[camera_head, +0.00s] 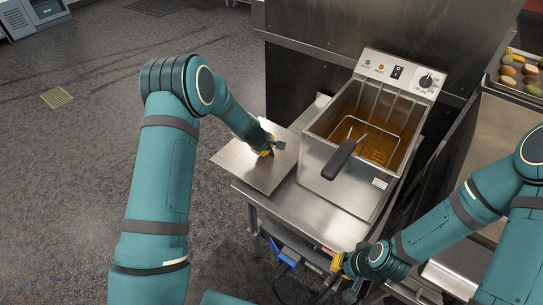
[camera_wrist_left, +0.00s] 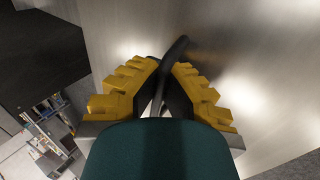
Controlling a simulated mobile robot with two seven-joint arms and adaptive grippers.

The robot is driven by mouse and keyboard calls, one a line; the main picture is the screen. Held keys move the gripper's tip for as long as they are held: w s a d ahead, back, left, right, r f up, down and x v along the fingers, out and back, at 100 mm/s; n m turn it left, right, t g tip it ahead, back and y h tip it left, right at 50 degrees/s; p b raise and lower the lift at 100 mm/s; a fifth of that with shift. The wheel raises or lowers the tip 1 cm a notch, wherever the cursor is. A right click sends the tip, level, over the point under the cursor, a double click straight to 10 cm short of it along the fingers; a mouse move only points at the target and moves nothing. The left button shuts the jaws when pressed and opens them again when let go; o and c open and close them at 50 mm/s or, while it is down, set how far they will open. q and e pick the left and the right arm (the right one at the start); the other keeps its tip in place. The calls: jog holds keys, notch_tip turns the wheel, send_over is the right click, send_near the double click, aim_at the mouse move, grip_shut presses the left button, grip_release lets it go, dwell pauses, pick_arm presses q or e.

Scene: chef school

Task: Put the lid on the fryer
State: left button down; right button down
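The fryer (camera_head: 338,188) is a steel box with an open top, standing on a steel table. A wire basket with a dark handle (camera_head: 342,158) sits inside it over amber oil. The lid (camera_head: 236,160) is a flat steel plate to the left of the fryer, roughly level, overhanging the table's left edge. I cannot tell whether it touches the table. My left gripper (camera_head: 269,146) is at the lid's black handle. In the left wrist view its yellow fingers (camera_wrist_left: 165,82) close around that handle (camera_wrist_left: 174,52). My right gripper (camera_head: 343,268) is low, in front of the table; its fingers are unclear.
The steel table (camera_head: 325,218) has a bare strip in front of the fryer. A control panel (camera_head: 400,72) rises at the fryer's back. A dark steel wall stands behind. A tray of food (camera_head: 519,72) is at the far right. Open floor lies to the left.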

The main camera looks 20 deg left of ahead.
aim_at(266, 157)
pick_arm(q)
jog(key=shift+f+b, duration=0.7)
jog(key=shift+f, duration=1.55)
jog(key=shift+f, duration=0.15)
jog(key=c, duration=1.1)
grip_release()
jog(key=shift+c, duration=0.2)
jog(key=shift+s+f, duration=0.1)
jog(key=shift+s, duration=0.05)
